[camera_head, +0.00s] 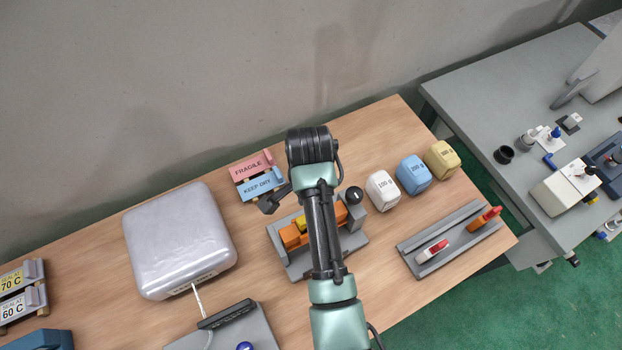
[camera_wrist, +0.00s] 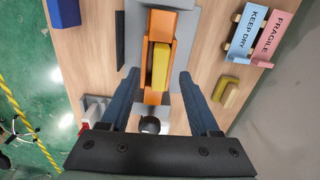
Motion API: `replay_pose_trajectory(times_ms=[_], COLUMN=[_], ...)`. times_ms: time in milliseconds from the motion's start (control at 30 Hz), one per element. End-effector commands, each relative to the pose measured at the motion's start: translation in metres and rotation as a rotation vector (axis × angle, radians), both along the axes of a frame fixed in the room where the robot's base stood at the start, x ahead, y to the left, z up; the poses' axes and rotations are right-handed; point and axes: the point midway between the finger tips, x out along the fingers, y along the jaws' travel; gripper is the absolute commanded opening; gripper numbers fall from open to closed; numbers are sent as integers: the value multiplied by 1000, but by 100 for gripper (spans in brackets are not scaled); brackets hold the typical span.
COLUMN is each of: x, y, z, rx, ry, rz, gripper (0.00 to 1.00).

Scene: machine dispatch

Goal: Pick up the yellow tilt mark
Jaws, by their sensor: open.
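In the wrist view a yellow bar (camera_wrist: 160,65) lies in the channel of an orange holder (camera_wrist: 153,98), between the fingers of my gripper (camera_wrist: 158,73). My gripper is open and empty. A second yellow piece (camera_wrist: 230,95) with a pale bar rests right of the right finger, near the signs. No writing shows on either piece, so I cannot tell which is the tilt mark. In the head view the first yellow bar (camera_head: 301,222) shows beside my arm, which partly hides the orange holder (camera_head: 292,236).
The KEEP DRY sign (camera_head: 262,185) and FRAGILE sign (camera_head: 250,164) stand behind. A black knob (camera_head: 354,195) rises at the holder's right end. White, blue and yellow weights (camera_head: 382,190) stand further right. A large grey padded box (camera_head: 180,240) is left. A grey rack (camera_head: 450,240) is at right.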

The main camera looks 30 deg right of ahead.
Motion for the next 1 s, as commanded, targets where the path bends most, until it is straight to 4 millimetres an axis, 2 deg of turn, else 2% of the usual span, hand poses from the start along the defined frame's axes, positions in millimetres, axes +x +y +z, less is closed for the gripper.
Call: replay_pose_trajectory(times_ms=[233, 533, 867, 900, 1000], x=[-1, -1, -1, 0, 0], y=[-3, -3, -3, -3, -3], z=[-28, -33, -32, -32, -32], rx=[1, 0, 0, 0, 0], ry=[2, -1, 0, 0, 0], rz=[0, -1, -1, 0, 0], gripper=[62, 62, 3, 0, 0])
